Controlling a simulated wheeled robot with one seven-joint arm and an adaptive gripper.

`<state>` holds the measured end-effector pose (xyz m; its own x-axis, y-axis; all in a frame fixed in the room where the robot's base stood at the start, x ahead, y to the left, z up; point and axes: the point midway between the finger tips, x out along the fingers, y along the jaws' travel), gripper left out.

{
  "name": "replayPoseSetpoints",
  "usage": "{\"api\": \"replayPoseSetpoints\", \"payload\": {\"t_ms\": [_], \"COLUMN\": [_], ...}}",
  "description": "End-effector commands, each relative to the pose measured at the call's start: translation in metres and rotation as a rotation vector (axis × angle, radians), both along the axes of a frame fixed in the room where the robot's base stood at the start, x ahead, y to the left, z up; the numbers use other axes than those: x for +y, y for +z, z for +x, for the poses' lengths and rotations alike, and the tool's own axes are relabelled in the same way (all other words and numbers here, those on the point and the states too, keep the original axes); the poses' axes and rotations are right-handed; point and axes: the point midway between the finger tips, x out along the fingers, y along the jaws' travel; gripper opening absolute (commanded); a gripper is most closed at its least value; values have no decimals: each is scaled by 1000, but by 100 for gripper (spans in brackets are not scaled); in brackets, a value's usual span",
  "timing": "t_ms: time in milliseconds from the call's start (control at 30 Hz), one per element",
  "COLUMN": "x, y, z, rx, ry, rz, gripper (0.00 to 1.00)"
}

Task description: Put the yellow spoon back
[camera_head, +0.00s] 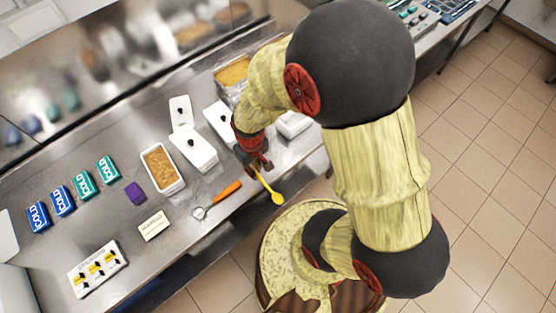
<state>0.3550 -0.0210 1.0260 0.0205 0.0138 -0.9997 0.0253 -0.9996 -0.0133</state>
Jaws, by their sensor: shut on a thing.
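The yellow spoon (277,198) is near the front edge of the steel counter. Its bowl end points down and to the right, toward the floor side, and its handle runs up to my gripper. My gripper (260,168) is shut on the upper end of the spoon's handle. The fingertips are small in this view, and I cannot tell how far the spoon is above the counter. An orange-handled tool (228,190) lies just left of the spoon.
On the steel counter (190,230) are an open tub with tan contents (160,167), white lidded tubs (195,150), a purple block (134,193), blue and teal COLD packs (62,200), a cream card (153,225) and a white tray (97,270). Bare counter lies between them.

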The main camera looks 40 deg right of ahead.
Motion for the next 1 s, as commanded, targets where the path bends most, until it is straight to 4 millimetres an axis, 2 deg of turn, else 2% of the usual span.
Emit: {"api": "replayPoseSetpoints", "payload": {"t_ms": [167, 467, 600, 800, 1000], "x": [-17, -65, -79, -93, -98], "y": [-11, -41, -67, -89, -98], "z": [13, 60, 75, 89, 94], "rx": [19, 19, 20, 17, 17], "ry": [5, 5, 6, 8, 8], "rz": [0, 1, 1, 0, 0], "gripper": [0, 0, 0, 0, 0]}}
